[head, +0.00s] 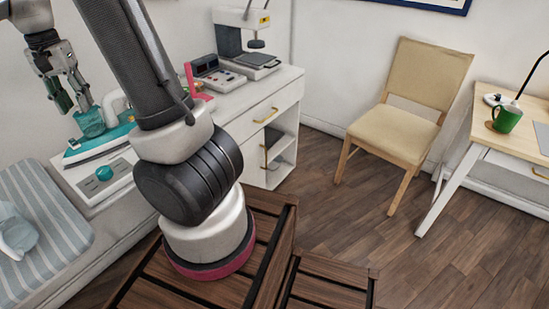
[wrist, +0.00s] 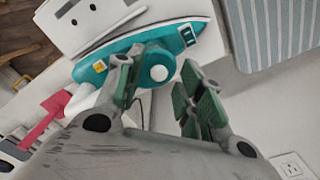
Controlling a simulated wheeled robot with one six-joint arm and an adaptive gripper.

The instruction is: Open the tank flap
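A teal and white iron (head: 112,137) lies on the white cabinet top at the left of the head view. In the wrist view the iron (wrist: 200,24) runs across the upper middle, with a pale round knob and a small dark square patch on it. I cannot tell which part is the tank flap or whether it is open. My gripper (head: 72,103) hangs above the iron's rear, fingers pointing down. In the wrist view my gripper (wrist: 160,98) is open, with nothing between its green-padded fingers, which partly cover the iron.
A white panel with a teal knob (head: 104,173) lies before the iron. A pink-red piece (head: 189,80) and a grey device (head: 213,75) stand beyond it. A striped ironing surface (head: 38,215) is at left. A chair (head: 405,120) and desk stand right, with open floor between.

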